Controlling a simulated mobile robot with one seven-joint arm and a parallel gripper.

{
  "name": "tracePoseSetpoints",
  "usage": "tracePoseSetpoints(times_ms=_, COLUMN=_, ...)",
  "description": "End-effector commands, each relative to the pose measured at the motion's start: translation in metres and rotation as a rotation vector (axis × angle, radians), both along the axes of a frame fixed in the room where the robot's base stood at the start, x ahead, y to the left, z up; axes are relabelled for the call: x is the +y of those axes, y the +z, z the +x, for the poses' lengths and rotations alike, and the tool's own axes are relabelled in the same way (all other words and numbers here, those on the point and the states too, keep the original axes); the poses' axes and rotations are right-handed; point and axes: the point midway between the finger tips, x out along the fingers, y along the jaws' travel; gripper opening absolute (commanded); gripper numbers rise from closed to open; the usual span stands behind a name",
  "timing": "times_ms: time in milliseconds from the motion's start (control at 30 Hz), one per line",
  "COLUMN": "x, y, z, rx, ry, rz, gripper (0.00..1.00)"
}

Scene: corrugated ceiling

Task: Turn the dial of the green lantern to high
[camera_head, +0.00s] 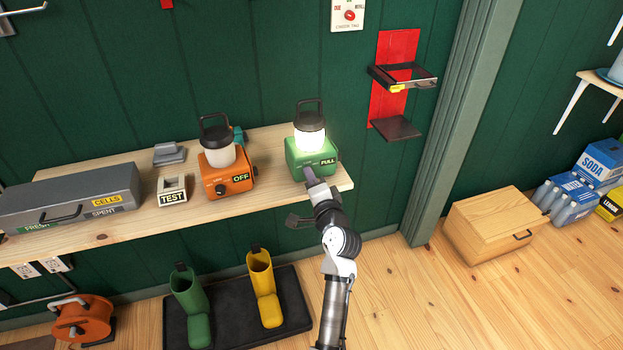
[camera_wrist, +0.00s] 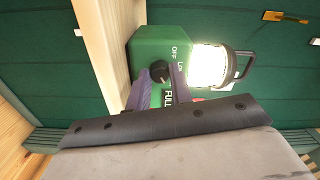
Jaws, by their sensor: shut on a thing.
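The green lantern (camera_head: 300,158) stands upright near the right end of the wooden shelf, its lamp glowing bright white. A label reading FULL shows on its front. In the wrist view the lantern (camera_wrist: 148,45) lies sideways, with the words OFF and a partly hidden LO beside its black dial (camera_wrist: 159,70). My gripper (camera_wrist: 159,80) is shut on the dial, one purple-grey finger on each side. In the head view my gripper (camera_head: 311,177) reaches the lantern's front from below and hides the dial. I cannot tell which mark the dial points to.
An unlit orange lantern (camera_head: 226,180) labelled OFF stands to the left on the shelf (camera_head: 110,226). A TEST block (camera_head: 172,191) and a grey cell case (camera_head: 68,199) are further left. A black bracket (camera_head: 397,127) on a red panel hangs to the right. Boots stand on a mat below.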

Motion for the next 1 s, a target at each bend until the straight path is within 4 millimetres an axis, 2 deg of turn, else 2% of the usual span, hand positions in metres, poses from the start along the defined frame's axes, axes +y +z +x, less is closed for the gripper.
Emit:
tracePoseSetpoints(times_ms=233, x=0.000, y=0.000, z=0.000, rx=0.000, ry=-0.001, rz=0.001, gripper=0.00)
tracePoseSetpoints(times_ms=267, x=0.000, y=0.000, z=0.000, rx=0.000, ry=0.000, rz=0.001, gripper=0.24)
tracePoseSetpoints(times_ms=400, x=0.000, y=0.000, z=0.000, rx=0.000, ry=0.000, rz=0.000, gripper=0.43)
tracePoseSetpoints(times_ms=767, x=-0.001, y=-0.001, z=-0.004, rx=0.000, ry=0.000, rz=0.000, gripper=0.44)
tracePoseSetpoints(times_ms=867, x=-0.005, y=-0.003, z=-0.015, rx=0.000, ry=-0.001, rz=0.000, gripper=0.44)
tracePoseSetpoints(times_ms=1000, x=-0.014, y=-0.005, z=-0.042, rx=0.000, ry=-0.003, rz=0.000, gripper=0.44)
